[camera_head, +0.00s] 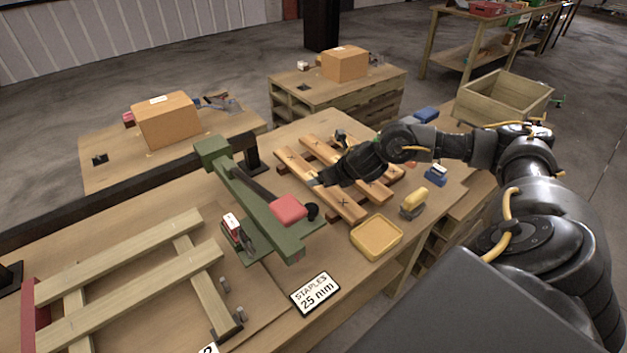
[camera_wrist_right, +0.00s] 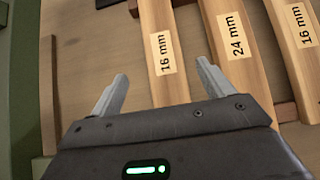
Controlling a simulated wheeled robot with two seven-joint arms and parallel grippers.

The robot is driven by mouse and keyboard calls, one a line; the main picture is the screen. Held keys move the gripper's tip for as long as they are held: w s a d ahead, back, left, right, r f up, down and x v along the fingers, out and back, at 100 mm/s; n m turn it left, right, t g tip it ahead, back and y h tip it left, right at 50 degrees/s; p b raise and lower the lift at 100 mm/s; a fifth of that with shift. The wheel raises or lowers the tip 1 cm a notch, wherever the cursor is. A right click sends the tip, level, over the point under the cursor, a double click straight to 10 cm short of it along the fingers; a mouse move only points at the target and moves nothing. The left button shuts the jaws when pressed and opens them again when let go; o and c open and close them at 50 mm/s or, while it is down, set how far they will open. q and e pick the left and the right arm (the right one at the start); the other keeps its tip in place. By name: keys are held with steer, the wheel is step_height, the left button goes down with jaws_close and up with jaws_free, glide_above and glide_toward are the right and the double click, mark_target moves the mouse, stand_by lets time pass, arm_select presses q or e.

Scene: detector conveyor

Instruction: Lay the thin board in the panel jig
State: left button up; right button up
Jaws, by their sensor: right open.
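Wooden boards with thickness labels lie side by side on the middle table. The right wrist view shows a left board marked 16 mm (camera_wrist_right: 163,50), a middle board marked 24 mm (camera_wrist_right: 237,45) and a right board marked 16 mm (camera_wrist_right: 300,25). In the head view the nearest board (camera_head: 345,206) lies under my right gripper (camera_head: 315,182). My right gripper (camera_wrist_right: 165,90) is open, its fingers on either side of the left 16 mm board. Whether they touch it is unclear. A slatted wooden frame with a red end, apparently the panel jig (camera_head: 130,285), is at lower left. My left gripper is not in view.
A green press-like tool (camera_head: 255,205) with a red pad stands between the frame and the boards. A sign reading "STAPLES 25 mm" (camera_head: 315,293), a yellow tray (camera_head: 377,237) and a yellow-topped tool (camera_head: 414,202) lie near the front edge. Cardboard boxes stand on tables behind.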

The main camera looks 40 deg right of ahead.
steer(key=shift+w+a+f, duration=0.1)
steer(key=shift+w+f, duration=0.35)
steer(key=shift+w, duration=0.1)
steer(key=x, duration=0.3)
steer(key=p+x, duration=0.1)
steer(key=x, duration=0.1)
steer(key=shift+d+f, duration=0.15)
steer(key=shift+d, duration=0.2)
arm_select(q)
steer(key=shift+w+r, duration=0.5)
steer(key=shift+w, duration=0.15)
arm_select(e)
steer(key=c, duration=1.2)
steer(key=shift+o, duration=0.2)
